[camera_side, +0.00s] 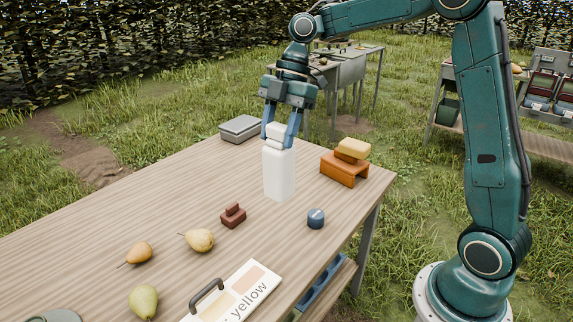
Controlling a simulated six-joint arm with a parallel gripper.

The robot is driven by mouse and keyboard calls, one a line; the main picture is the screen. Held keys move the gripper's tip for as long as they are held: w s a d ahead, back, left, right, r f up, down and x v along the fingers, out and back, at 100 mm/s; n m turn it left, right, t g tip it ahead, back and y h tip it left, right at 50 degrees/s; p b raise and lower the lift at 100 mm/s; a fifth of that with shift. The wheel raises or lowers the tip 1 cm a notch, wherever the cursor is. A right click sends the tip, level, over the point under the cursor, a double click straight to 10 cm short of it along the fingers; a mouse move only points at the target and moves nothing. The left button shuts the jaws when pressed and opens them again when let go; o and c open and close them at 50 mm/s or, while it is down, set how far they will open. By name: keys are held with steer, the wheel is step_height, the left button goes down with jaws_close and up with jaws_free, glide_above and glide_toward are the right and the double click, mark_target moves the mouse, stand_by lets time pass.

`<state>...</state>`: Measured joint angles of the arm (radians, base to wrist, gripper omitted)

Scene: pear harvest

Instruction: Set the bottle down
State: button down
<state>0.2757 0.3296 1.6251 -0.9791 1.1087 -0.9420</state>
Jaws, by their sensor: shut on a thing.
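A white bottle (279,174) stands upright at the far part of the wooden table (150,205). My gripper (280,138) comes down from above, and its blue fingers are shut on the top of the bottle. The bottle's base is at or very near the tabletop; I cannot tell if it touches. A round dark blue cap-like piece (316,218) lies on the table to the right of the bottle and nearer the camera.
An orange stand with a yellow block (345,167) is right of the bottle. A grey box (241,128) lies behind left. A dark red block (233,216), several pears (199,240) and a "yellow" board (232,298) lie nearer. The table's left middle is clear.

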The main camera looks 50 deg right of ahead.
mark_target(280, 185)
step_height(280, 185, down, 14)
steer(key=shift+r, duration=0.1)
stand_by(0.4)
steer(key=shift+f, duration=2.25)
steer(key=c, duration=0.7)
jaws_free()
steer(key=v, duration=1.2)
